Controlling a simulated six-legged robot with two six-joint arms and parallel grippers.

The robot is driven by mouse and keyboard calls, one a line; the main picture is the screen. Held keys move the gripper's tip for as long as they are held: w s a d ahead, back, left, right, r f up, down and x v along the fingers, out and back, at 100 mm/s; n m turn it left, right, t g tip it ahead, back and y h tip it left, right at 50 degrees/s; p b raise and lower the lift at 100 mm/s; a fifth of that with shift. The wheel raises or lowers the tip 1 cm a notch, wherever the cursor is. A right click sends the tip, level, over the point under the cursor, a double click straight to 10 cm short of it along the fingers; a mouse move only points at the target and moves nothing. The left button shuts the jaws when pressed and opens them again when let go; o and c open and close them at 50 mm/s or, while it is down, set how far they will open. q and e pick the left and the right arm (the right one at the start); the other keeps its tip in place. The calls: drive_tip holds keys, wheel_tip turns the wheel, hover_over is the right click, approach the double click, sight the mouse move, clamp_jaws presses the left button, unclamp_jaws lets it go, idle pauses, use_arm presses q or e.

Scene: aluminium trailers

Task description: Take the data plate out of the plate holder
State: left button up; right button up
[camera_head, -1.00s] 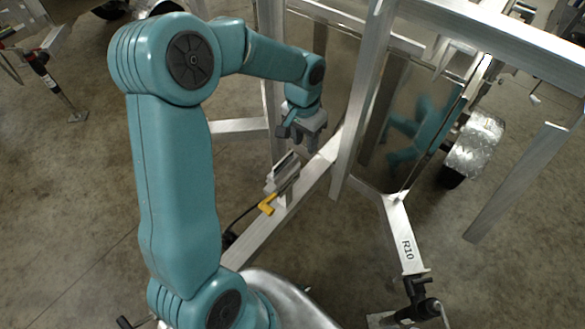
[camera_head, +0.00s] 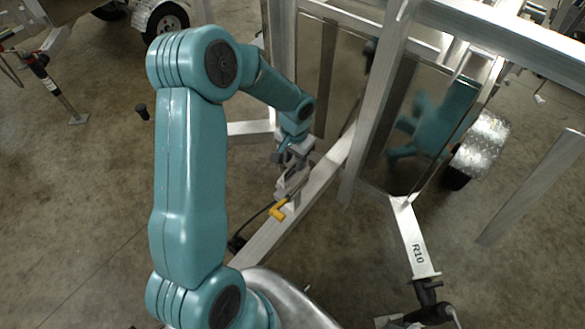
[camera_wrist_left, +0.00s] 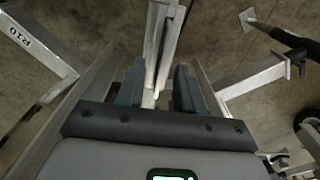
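My left gripper (camera_head: 294,152) hangs from the teal arm just above a small silver plate holder (camera_head: 290,184) on the trailer's frame rail. In the left wrist view its two dark fingers (camera_wrist_left: 158,88) stand apart, so it is open. A narrow pale upright edge (camera_wrist_left: 149,98) shows between the fingers; it may be the data plate, but I cannot tell it from the holder. I cannot tell whether the fingers touch it. In the head view the gripper hides the holder's top. My right gripper is not in view.
A yellow handle (camera_head: 279,212) with a black cable sits just below the holder. An aluminium upright (camera_head: 376,100) and a reflective panel (camera_head: 425,125) stand close right of the gripper. The arm marked R10 (camera_head: 412,240) reaches forward.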

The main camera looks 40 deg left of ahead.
use_arm(q)
wheel_tip(320, 180, down, 2)
drive_tip(key=shift+f, duration=0.2)
drive_tip(key=shift+r, duration=0.1)
drive_tip(key=shift+c, duration=0.3)
clamp_jaws()
drive_tip(key=shift+r, duration=0.1)
